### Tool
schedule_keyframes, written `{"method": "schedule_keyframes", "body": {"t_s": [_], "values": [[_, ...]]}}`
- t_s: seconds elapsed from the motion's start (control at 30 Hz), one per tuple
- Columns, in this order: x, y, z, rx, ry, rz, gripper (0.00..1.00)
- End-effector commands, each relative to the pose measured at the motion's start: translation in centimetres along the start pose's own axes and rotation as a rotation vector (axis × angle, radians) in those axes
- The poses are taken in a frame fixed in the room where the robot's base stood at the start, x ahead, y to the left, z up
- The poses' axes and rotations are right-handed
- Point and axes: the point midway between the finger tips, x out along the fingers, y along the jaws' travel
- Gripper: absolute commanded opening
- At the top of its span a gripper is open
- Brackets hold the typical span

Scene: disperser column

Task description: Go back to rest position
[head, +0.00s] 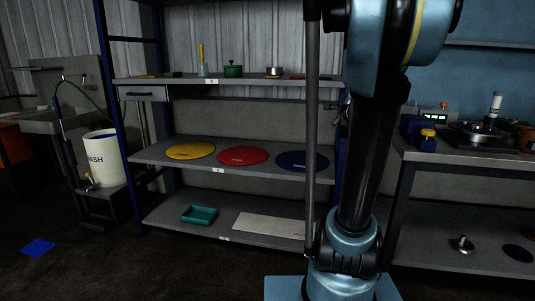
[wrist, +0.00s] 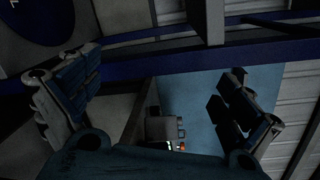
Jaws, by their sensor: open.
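My gripper (wrist: 155,100) shows in the wrist view with its two fingers spread wide apart, one at the left and one at the right. It is open and nothing is between the fingers. Behind it are dark blue shelf framing (wrist: 130,60) and a light blue wall (wrist: 190,100). In the head view my arm stands upright right of the middle and hides part of the shelf. My gripper is outside the head view.
A shelf rack (head: 240,168) stands ahead, bearing yellow (head: 190,151), red (head: 243,156) and blue (head: 303,161) discs. A teal tray (head: 199,215) is on the bottom shelf. A workbench (head: 450,155) is at right, a white bucket (head: 104,160) at left. The left floor has a blue patch (head: 38,247).

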Motion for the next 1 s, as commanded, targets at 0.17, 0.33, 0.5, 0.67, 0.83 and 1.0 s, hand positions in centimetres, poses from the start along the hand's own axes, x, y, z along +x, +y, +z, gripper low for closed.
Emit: {"method": "schedule_keyframes", "body": {"t_s": [0.17, 0.33, 0.5, 0.67, 0.83, 1.0], "values": [[-5.3, 7.8, 4.5, -0.401, -0.168, 0.236, 0.99], [-11.7, 15.4, 5.7, -0.774, -0.337, 0.453, 0.99], [-19.0, 22.4, 4.3, -1.127, -0.519, 0.667, 0.99], [-26.2, 27.4, 0.9, -1.43, -0.702, 0.872, 0.99], [-32.3, 30.4, -3.3, -1.66, -0.865, 1.059, 0.99], [-35.4, 31.4, -5.7, -1.765, -0.953, 1.163, 0.99]]}}
